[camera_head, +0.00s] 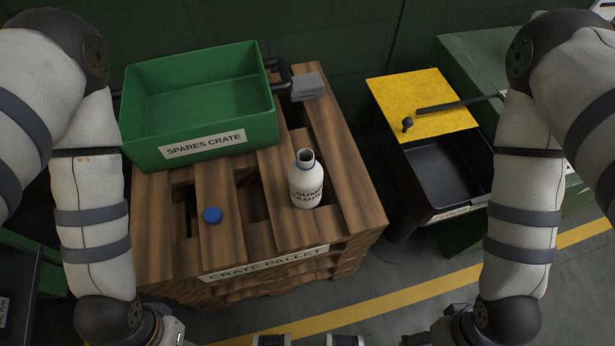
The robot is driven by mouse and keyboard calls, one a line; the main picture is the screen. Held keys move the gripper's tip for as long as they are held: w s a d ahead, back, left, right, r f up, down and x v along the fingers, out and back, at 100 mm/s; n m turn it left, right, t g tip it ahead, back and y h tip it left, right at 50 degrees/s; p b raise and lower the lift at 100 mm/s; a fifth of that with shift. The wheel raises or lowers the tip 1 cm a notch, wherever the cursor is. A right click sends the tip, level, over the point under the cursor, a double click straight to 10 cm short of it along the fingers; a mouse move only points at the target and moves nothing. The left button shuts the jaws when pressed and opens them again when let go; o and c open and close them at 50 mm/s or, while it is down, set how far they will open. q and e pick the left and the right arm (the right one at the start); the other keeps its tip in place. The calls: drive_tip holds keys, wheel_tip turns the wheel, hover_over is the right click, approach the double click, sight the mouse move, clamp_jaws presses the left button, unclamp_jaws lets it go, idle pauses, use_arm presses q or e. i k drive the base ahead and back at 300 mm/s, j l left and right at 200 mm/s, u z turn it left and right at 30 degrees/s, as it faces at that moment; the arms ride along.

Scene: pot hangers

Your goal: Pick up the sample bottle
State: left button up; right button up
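The sample bottle (305,184) is white with dark lettering and a dark open neck. It stands upright and uncapped on the right part of the wooden crate pallet (231,190). A blue cap (212,215) lies on the pallet to the left of the bottle. My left gripper (272,340) and my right gripper (345,340) barely show at the bottom edge, well in front of the pallet and apart from the bottle. Their fingers are mostly cut off by the frame, so their opening is hidden. Nothing touches the bottle.
A green spares crate (205,145) stands behind and left of the bottle. A grey block (308,87) lies near the pallet's back. To the right is a black bin (445,170) with a yellow panel (420,95) behind it and a dark rod across. The pallet has gaps between slats.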

sight(306, 174)
drive_tip(key=k+l, duration=0.2)
drive_tip(key=k, duration=0.3)
drive_tip(key=k+l, duration=0.2)
drive_tip(key=k, duration=0.25)
drive_tip(key=i+l, duration=0.3)
drive_tip(key=l+z, duration=0.05)
drive_tip(key=l, duration=0.05)
